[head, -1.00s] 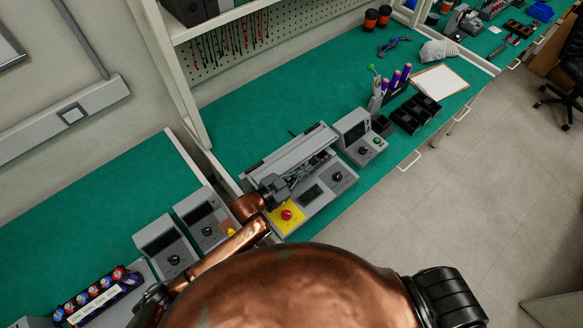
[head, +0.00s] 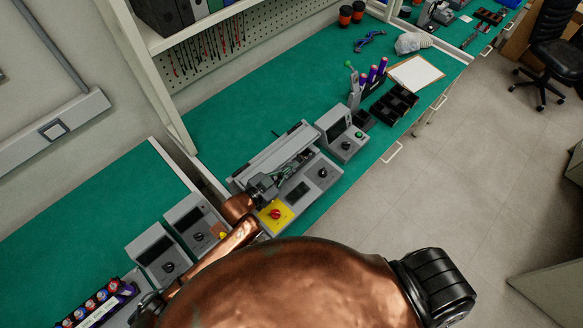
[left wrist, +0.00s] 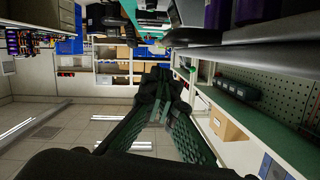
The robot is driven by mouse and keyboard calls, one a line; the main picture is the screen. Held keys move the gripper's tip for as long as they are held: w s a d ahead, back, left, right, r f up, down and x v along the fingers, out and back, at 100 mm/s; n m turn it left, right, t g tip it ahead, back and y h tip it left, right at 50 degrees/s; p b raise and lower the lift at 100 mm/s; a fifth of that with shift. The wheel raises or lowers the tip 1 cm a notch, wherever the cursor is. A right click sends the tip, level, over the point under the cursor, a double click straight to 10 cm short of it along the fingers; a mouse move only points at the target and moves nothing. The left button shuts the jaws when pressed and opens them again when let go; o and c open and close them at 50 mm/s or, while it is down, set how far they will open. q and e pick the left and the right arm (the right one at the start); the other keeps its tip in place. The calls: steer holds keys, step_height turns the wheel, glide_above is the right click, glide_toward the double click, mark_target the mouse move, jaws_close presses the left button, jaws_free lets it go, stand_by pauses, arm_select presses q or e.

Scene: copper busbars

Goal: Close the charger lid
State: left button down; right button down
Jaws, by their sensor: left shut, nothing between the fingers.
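The charger (head: 299,191) is a grey box on the green bench, with dials, a small dark screen and a yellow panel with a red knob. Its long grey lid (head: 266,154) runs along the back side and looks raised; its exact angle is hard to tell. My left gripper (head: 292,172) reaches over the charger from the lower left, in front of the lid. It is shut and empty. Whether it touches the lid cannot be told. In the left wrist view its dark fingers (left wrist: 163,95) meet at the tips. My right gripper is not in view.
A smaller grey device (head: 341,133) stands close to the charger's right. Two more grey devices (head: 160,253) stand to the lower left. Black bins (head: 393,104), a tool holder and a clipboard (head: 416,72) lie farther right. The bench (head: 250,105) behind the charger is clear.

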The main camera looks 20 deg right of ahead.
arm_select(q)
steer(key=r+v, duration=0.1)
steer(key=v, duration=0.9)
steer(key=shift+s, duration=0.1)
